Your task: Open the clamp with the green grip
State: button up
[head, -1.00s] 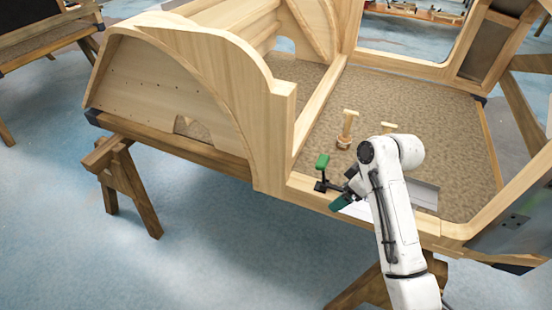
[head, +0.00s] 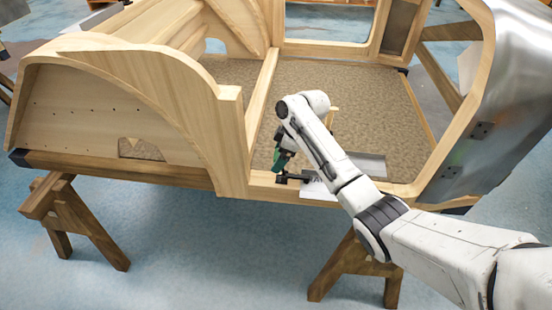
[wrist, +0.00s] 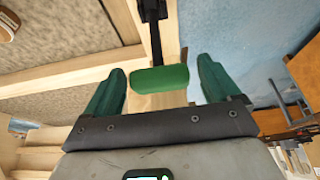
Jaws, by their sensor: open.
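The clamp's green grip (wrist: 160,78) shows in the wrist view as a rounded bar on a black lever (wrist: 156,38). It appears between the two dark green fingers of my gripper (wrist: 161,66), with a gap on each side. My gripper is open and not touching the grip from the side; how deep the grip sits between the fingers is hard to tell. In the head view my gripper (head: 279,160) is over the black clamp (head: 284,178) on the front wooden rail, and my arm and fingers hide most of the grip.
The wooden bodyframe (head: 236,150) with a carpeted floor (head: 370,110) rests on wooden sawhorses (head: 75,215). A grey metal plate (head: 368,163) lies behind my arm. A curved metal panel (head: 500,110) stands at right. Open blue floor lies in front.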

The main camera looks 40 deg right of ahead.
jog(key=shift+x, duration=1.25)
jog(key=shift+c, duration=0.3)
jog(key=c, duration=1.4)
